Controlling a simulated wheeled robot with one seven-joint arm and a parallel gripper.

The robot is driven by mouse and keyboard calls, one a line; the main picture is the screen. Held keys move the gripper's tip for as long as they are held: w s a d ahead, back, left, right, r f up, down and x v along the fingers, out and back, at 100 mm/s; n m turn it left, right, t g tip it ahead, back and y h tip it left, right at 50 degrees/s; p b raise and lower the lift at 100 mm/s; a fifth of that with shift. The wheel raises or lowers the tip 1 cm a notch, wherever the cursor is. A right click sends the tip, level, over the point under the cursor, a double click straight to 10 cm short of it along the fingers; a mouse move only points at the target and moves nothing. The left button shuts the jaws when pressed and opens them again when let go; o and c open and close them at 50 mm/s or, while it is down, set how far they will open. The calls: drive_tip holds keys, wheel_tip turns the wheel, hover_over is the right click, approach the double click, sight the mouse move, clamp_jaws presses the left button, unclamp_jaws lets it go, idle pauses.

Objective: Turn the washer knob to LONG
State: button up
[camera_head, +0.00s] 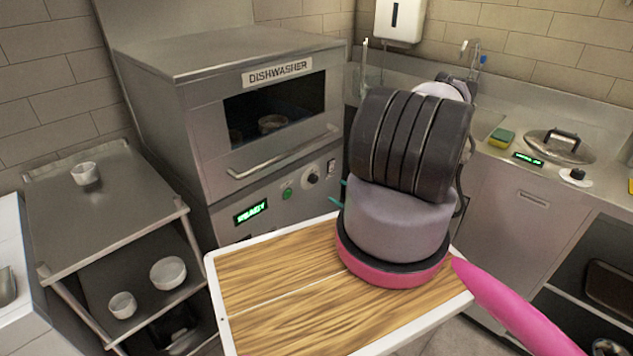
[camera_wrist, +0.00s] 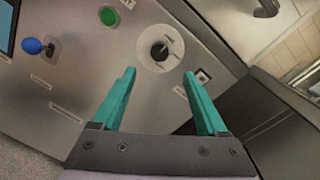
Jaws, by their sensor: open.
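The dishwasher (camera_head: 205,130) is a steel machine with a dark window and a lower control panel. Its black knob (camera_head: 313,178) sits on that panel, right of a green button. In the wrist view the knob (camera_wrist: 160,51) sits on a pale round dial with small marks too blurred to read. My gripper (camera_wrist: 159,75) is open and empty, its two teal fingers pointing at the panel on either side of the line to the knob. The knob appears beyond the fingertips, not between them. In the head view my arm hides most of the gripper; only bits of teal show.
The green button (camera_wrist: 109,16), a blue knob (camera_wrist: 33,46) and a small switch (camera_wrist: 202,76) share the panel. A steel rack (camera_head: 100,215) with bowls stands at left. A counter with a sponge (camera_head: 502,137) and a lidded pan (camera_head: 556,146) is at right.

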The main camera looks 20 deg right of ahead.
sight(315, 180)
drive_tip(key=x, duration=1)
drive_tip(key=shift+w+a, duration=0.15)
drive_tip(key=shift+c, duration=0.3)
clamp_jaws()
